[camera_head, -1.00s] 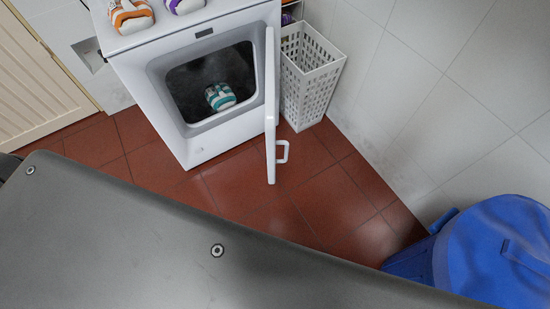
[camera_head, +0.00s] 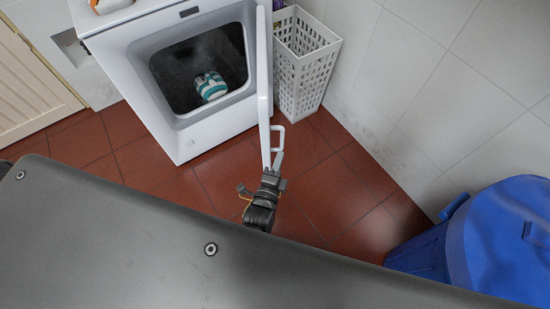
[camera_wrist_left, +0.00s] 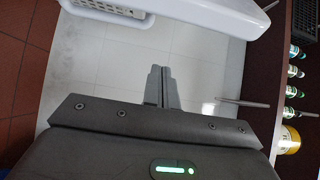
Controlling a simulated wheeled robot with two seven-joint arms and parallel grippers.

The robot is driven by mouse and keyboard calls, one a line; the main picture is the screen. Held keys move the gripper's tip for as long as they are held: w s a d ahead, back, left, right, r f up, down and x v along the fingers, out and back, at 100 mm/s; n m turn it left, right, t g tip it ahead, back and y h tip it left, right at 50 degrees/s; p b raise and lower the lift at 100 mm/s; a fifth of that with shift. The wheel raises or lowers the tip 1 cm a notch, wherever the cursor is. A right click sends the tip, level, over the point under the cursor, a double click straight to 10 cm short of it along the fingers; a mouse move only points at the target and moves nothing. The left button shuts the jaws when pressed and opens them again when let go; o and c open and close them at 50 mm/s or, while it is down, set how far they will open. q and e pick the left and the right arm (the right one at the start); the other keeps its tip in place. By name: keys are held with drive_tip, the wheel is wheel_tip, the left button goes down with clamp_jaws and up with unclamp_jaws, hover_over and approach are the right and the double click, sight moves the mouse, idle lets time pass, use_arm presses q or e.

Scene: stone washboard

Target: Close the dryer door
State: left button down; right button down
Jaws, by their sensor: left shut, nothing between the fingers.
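The white dryer (camera_head: 205,138) stands at the top left with its front opening facing me. Its door (camera_head: 264,60) is swung wide open and shows nearly edge-on, with a white loop handle (camera_head: 280,140) near its free edge. A teal-and-white shoe (camera_head: 210,87) lies inside the dark drum. My left gripper (camera_head: 273,165) is just below the handle at the door's free end; I cannot tell whether it touches. In the left wrist view its fingers (camera_wrist_left: 158,84) are together and empty, with a white panel, probably the door (camera_wrist_left: 225,15), ahead. My right gripper is not in view.
A white slotted basket (camera_head: 303,65) stands right of the door against the tiled wall. A blue lidded bin (camera_head: 495,240) is at the lower right. Red floor tiles (camera_head: 330,190) between them are clear. Several bottles (camera_wrist_left: 291,91) line the right of the wrist view.

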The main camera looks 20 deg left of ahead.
use_arm(q)
drive_tip(key=w+a+p, duration=0.1)
drive_tip(key=w+a, duration=0.3)
drive_tip(key=w, duration=0.2)
drive_tip(key=shift+w, duration=0.15)
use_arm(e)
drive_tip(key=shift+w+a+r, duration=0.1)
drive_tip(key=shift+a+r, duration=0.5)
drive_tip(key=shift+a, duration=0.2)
